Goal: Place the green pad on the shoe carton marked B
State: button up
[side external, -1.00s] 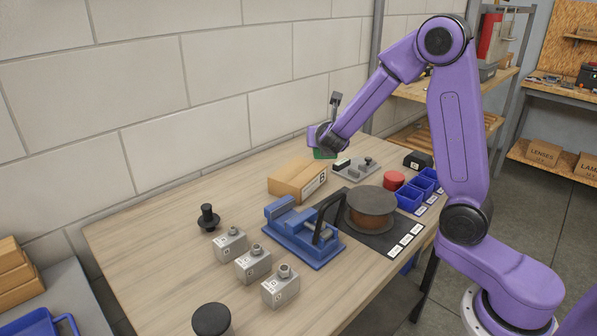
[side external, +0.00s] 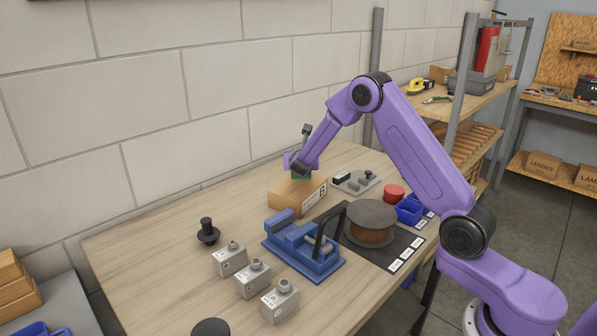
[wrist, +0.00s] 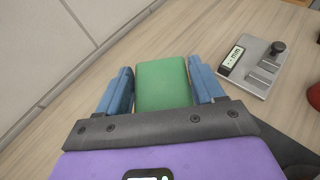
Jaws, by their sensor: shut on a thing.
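The green pad (wrist: 163,83) is between the two blue fingers of my gripper (wrist: 164,88) in the wrist view, and the gripper is shut on it. In the side external view the pad shows as a small green patch (side external: 301,178) under my gripper (side external: 299,176). The tan shoe carton marked B (side external: 291,199) lies on the table with its white label facing the right front. The pad is at the carton's back upper edge in that view; I cannot tell whether they touch. The carton is not discernible in the wrist view.
A grey device with a display (side external: 356,181) stands behind and right of the carton. A blue vise (side external: 303,247) is in front of it, with a brown spool (side external: 371,222) to the right. Several grey blocks stand at the front.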

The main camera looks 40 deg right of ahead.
jog(key=shift+w+d+f, duration=0.1)
jog(key=shift+w+f, duration=0.5)
jog(key=shift+f, duration=1.65)
jog(key=shift+f, duration=0.15)
jog(key=o, duration=1)
jog(key=shift+o, duration=0.2)
jog(key=shift+r, duration=0.2)
jog(key=v, duration=1.2)
jog(key=shift+r, duration=0.1)
